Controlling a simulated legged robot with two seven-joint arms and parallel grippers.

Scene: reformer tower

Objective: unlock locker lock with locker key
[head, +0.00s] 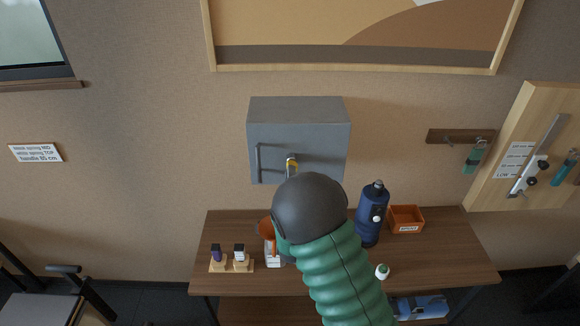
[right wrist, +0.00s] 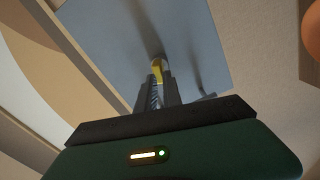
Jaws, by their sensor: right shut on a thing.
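The grey locker (head: 270,140) is fixed to the wall, its door closed, with a vertical bar handle at its left. My right gripper (head: 292,172) is in front of the door, its wrist and arm hiding much of what lies below. In the right wrist view its fingers (right wrist: 157,92) are shut on a small yellow piece, apparently the locker key (right wrist: 157,73). The key's far end is at a small round metal part on the door, apparently the locker lock (right wrist: 156,60). I cannot tell how deep the key is in it. My left gripper is not in view.
A wooden table (head: 450,262) stands below the locker. It holds a blue bottle (head: 371,215), an orange bin (head: 406,218) and small items on stands (head: 240,258). A hook rail (head: 460,136) and a wooden panel (head: 510,130) are at the right.

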